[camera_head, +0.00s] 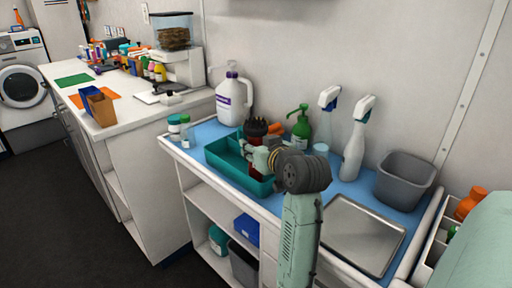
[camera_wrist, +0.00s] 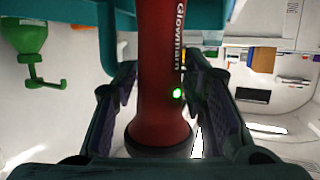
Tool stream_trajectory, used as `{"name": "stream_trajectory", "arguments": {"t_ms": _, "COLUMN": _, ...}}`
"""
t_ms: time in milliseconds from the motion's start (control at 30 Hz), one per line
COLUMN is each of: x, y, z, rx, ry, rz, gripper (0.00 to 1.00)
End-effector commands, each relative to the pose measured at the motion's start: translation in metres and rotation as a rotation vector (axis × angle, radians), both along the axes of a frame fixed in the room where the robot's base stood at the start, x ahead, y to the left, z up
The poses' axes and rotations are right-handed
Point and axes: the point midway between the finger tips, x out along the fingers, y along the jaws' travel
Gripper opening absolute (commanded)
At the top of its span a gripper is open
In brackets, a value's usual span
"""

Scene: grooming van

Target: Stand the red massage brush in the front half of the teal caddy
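The red massage brush (camera_head: 256,128) stands upright at the teal caddy (camera_head: 228,168) in the head view, its dark head up and part of its red body showing below. In the wrist view its red body (camera_wrist: 160,75), with white lettering and a green light, lies between both fingers. My gripper (camera_head: 262,158) appears shut on it; the wrist view shows the fingers (camera_wrist: 160,85) close along both sides. The caddy's teal wall (camera_wrist: 60,8) crosses the top of the wrist view. The brush's lower end is hidden, so I cannot tell whether it touches the caddy floor.
A green pump bottle (camera_head: 301,128) stands just behind the caddy, a white jug (camera_head: 233,100) behind left. Two spray bottles (camera_head: 355,145), a grey bin (camera_head: 404,180) and a metal tray (camera_head: 360,235) are to the right.

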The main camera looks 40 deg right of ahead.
Motion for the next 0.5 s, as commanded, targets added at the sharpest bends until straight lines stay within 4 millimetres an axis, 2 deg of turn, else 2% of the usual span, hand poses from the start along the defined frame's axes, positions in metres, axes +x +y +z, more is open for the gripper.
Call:
{"name": "stream_trajectory", "arguments": {"t_ms": 167, "x": -0.023, "y": 0.007, "z": 0.008, "rx": -0.003, "ry": -0.002, "rz": -0.001, "gripper": 0.39}}
{"name": "stream_trajectory", "arguments": {"t_ms": 500, "x": -0.088, "y": 0.027, "z": 0.029, "rx": -0.004, "ry": -0.002, "rz": -0.003, "gripper": 0.39}}
